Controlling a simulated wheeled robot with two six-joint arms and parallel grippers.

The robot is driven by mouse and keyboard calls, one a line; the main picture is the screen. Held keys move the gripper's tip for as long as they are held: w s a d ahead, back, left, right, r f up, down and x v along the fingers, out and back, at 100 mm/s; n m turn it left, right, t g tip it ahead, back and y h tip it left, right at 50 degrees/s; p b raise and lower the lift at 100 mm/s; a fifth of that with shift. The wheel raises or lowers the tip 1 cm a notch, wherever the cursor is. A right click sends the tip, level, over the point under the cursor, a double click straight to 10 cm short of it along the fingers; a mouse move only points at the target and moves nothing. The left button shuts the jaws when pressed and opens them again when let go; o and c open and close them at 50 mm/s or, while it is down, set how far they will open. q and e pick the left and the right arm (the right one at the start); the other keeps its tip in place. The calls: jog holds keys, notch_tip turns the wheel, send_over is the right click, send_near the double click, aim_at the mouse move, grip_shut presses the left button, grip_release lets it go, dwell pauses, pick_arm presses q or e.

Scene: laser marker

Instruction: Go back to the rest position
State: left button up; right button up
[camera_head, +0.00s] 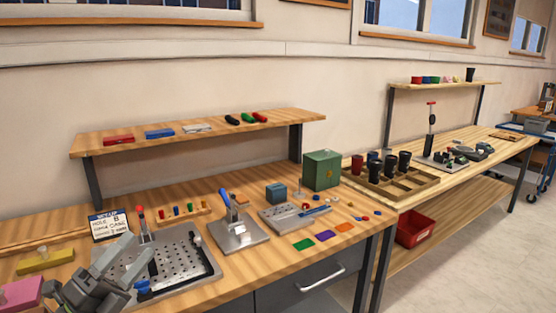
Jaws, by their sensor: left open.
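My left gripper (128,257) is in the lower left of the head view. It is open, with its two grey fingers pointing up and to the right. Nothing shows between the fingers. It is in front of a perforated metal plate (185,262) on the wooden workbench and hides the plate's left part. I cannot tell how high it is above the plate. My right gripper is not in view.
A lettered card (108,225) stands behind the gripper. A yellow block (45,261) and a pink block (20,294) lie to its left. A lever press (238,232) and a green box (322,170) stand to the right. A red bin (415,230) sits lower right.

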pick_arm(q)
jog(key=s+a+f+n+g+y, duration=0.2)
jog(key=s+a+f+n+y, duration=0.15)
jog(key=f+n+y, duration=0.35)
jog(key=s+a+f+n+g+y, duration=0.15)
jog(key=a+f+n+y, duration=0.25)
jog(key=f+n+y, duration=0.4)
jog(key=s+a+f+n+g+y, duration=0.2)
jog(key=s+a+f+n+y, duration=0.15)
jog(key=f+n, duration=0.4)
jog(key=s+d+f+n+g+h, duration=0.1)
jog(key=s+d+f+n+g, duration=0.1)
jog(key=s+f+g, duration=0.3)
jog(key=s+d+f+n+g+h, duration=0.1)
jog(key=s+d+f+n+g, duration=0.15)
jog(key=s, duration=0.55)
jog(key=s+d+f+n+g+h, duration=0.1)
jog(key=s+d+f+n+g, duration=0.1)
jog(key=s+f+g, duration=0.3)
notch_tip(320, 180, down, 22)
jog(key=s+a+t+p, duration=0.1)
jog(key=a+p, duration=0.1)
jog(key=s+d+f+g+p, duration=0.1)
jog(key=s+f+p, duration=0.1)
jog(key=s+f, duration=1.1)
jog(key=shift+s+d+f, duration=0.2)
jog(key=shift+s, duration=0.8)
